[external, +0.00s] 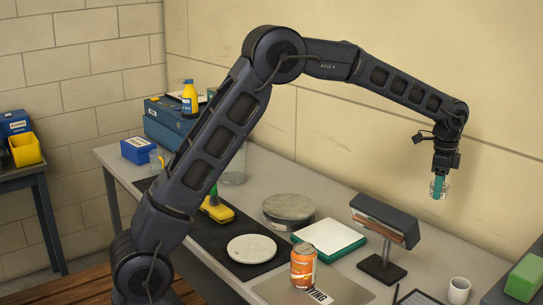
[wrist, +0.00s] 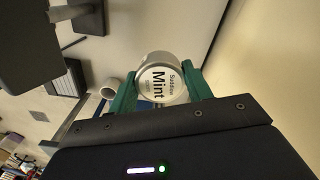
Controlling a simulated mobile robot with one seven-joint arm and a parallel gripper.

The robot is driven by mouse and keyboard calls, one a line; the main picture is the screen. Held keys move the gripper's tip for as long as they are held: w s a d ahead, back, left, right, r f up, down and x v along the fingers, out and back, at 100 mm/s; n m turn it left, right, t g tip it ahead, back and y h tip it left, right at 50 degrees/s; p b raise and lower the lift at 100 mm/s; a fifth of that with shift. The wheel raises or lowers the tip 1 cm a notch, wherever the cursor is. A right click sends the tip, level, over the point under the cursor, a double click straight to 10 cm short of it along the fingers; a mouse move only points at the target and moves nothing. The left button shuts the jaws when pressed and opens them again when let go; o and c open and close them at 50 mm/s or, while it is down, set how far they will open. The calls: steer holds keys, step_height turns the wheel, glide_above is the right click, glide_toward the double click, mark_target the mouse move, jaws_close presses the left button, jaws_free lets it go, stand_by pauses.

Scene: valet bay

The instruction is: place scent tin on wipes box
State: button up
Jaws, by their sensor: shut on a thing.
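My gripper (external: 438,188) is shut on a small round silver tin (wrist: 160,78). Its white label reads "Mint", and it sits between the two green fingers in the wrist view. I take it as the scent tin. The gripper holds it high above the right part of the bench, near the wall, apart from everything below. No box is readably marked as wipes. A green box (external: 525,277) lies at the bench's right edge, below and right of the gripper. A small blue box (external: 139,151) sits at the far left end; I cannot tell which is the wipes box.
Below the gripper, a dark stand (external: 383,220) rises from the bench, with a white cup (external: 459,290) nearer the front. An orange can (external: 303,266), a white plate (external: 251,249) and a round grey tin (external: 288,211) stand further left. The wall (external: 500,120) is close behind.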

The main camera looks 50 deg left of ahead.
steer(key=a+f+n, duration=0.3)
steer(key=a+f, duration=0.1)
steer(key=a, duration=0.5)
steer(key=s+a+f+n, duration=0.1)
steer(key=a+f+n, duration=0.2)
steer(key=a, duration=0.5)
steer(key=s+a+f+n, duration=0.1)
steer(key=a+f+n, duration=0.2)
steer(key=a+f, duration=0.3)
steer(key=shift+s+a+n, duration=0.15)
steer(key=shift+a, duration=0.75)
steer(key=shift+s+a+n, duration=0.1)
steer(key=shift+a+n, duration=0.05)
steer(key=shift+a, duration=0.75)
steer(key=w+a+r+n, duration=0.1)
steer(key=a, duration=0.8)
steer(key=w+a+r+n, duration=0.1)
steer(key=w+a+r, duration=0.1)
steer(key=a, duration=0.7)
steer(key=s+a+r+n, duration=0.1)
steer(key=a+r, duration=0.1)
steer(key=a, duration=0.7)
steer(key=a+r, duration=0.2)
steer(key=a, duration=0.7)
step_height(320, 180, up, 14)
steer(key=n, duration=0.3)
glide_above(136, 148)
step_height(136, 148, down, 19)
steer(key=shift+w+a+f, duration=0.1)
steer(key=shift+w+a, duration=0.05)
